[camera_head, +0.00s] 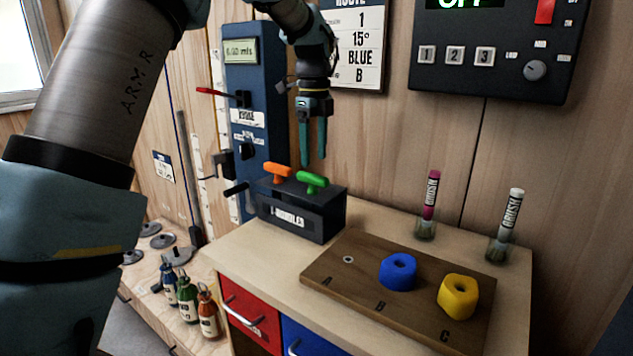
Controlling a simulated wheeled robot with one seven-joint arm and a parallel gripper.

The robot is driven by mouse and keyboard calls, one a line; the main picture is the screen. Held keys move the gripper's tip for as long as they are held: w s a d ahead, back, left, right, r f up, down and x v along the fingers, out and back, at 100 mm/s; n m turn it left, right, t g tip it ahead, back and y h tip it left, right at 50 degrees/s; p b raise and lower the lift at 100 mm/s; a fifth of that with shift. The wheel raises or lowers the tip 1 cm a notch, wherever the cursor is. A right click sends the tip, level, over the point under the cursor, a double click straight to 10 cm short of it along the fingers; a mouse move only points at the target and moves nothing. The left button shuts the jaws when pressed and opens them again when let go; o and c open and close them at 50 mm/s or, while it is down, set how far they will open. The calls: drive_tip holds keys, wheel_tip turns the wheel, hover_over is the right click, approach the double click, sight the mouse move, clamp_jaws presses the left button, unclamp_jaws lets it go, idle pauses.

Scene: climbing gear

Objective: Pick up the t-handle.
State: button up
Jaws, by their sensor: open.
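Two t-handles stand upright in a dark box labelled "T-HANDLES" on the wooden bench top. The orange t-handle (278,171) is on the left and the green t-handle (312,180) is on the right. Only their grips and short necks show; the lower parts are hidden in the box (322,217). My gripper (312,164) points straight down with its teal fingers close to the two handles in the picture. It is open and empty.
A wooden board (341,283) marked A, B, C holds a blue hold (398,271) and a yellow hold (457,296). Two brushes (430,193) stand in glass cups behind it. A blue device (262,120) with a red lever rises behind the box. Bottles (208,314) stand lower left.

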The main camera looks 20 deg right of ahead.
sight(312, 174)
drive_tip(key=shift+a+f+p, duration=0.15)
drive_tip(key=shift+f+p, duration=0.3)
drive_tip(key=shift+f, duration=1.15)
drive_tip(key=shift+a+f+p, duration=0.1)
drive_tip(key=shift+f+p, duration=0.3)
drive_tip(key=shift+f, duration=1.15)
clamp_jaws()
